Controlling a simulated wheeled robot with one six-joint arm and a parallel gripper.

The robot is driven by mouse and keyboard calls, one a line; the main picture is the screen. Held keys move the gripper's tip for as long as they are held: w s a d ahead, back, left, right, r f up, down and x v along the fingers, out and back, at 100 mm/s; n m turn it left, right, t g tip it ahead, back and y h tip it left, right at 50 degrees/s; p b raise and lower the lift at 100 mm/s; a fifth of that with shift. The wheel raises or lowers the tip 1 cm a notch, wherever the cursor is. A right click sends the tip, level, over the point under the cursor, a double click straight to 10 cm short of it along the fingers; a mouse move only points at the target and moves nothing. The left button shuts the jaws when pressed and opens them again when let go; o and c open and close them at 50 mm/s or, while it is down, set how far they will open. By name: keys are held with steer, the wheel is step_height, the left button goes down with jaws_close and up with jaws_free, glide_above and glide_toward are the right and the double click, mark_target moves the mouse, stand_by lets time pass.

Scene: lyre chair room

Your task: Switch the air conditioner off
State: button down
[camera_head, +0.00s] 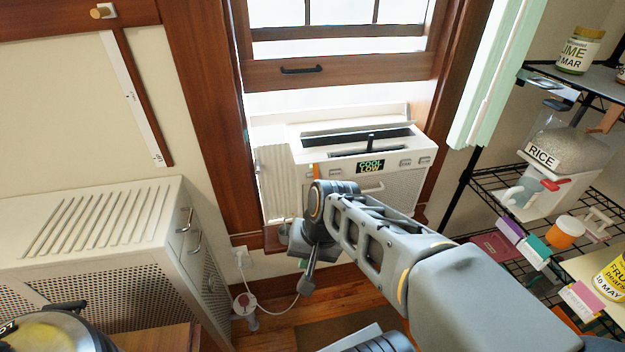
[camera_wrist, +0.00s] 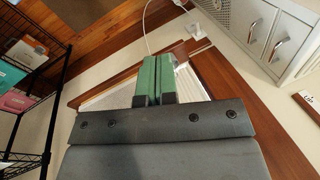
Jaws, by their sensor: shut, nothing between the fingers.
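The air conditioner (camera_head: 398,185) is a white box in the lower window opening in the head view. Its lit display (camera_head: 370,166) reads "COOL LOW". Small buttons (camera_head: 415,161) sit beside the display. My arm's wrist covers the lower left of its front. In the wrist view my gripper (camera_wrist: 156,80) shows green fingers pressed together, with nothing between them. Behind the fingers is a pale ribbed surface within a wooden frame; I cannot tell which part it is. The fingertips are not clear in the head view, so I cannot tell whether they touch the air conditioner.
A white perforated cabinet (camera_head: 110,235) stands at left, its handles also visible in the wrist view (camera_wrist: 280,48). A wire shelf (camera_head: 500,185) with jars and boxes stands at right. A white cord (camera_head: 280,308) hangs near a wall outlet (camera_head: 242,258). Wooden window trim borders the unit.

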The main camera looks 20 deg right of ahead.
mark_target(312, 176)
steer(key=w+a+f+m+t+y+b, duration=0.15)
steer(key=w+m+y, duration=0.3)
steer(key=m, duration=0.45)
steer(key=w+a+f+m+y+b, duration=0.1)
steer(key=w+f+m+y+b, duration=0.2)
steer(key=m+y, duration=0.45)
steer(key=w+d+m+t+h+b, duration=0.1)
steer(key=w+d+m+t, duration=0.3)
steer(key=d+m+t, duration=0.3)
steer(key=w+d+f+m+t+h+b, duration=0.1)
steer(key=w+d+m+t, duration=0.4)
steer(key=m, duration=0.7)
steer(key=shift+d+f+m+t+h, duration=0.15)
steer(key=shift+d+m+t+h, duration=0.2)
steer(key=shift+d+t+h, duration=0.55)
steer(key=shift+w+d, duration=0.1)
steer(key=shift+d, duration=0.15)
steer(key=w+d+b, duration=0.1)
steer(key=w, duration=0.7)
steer(key=shift+w+d, duration=0.3)
steer(key=shift+d, duration=0.05)
steer(key=shift+w, duration=0.2)
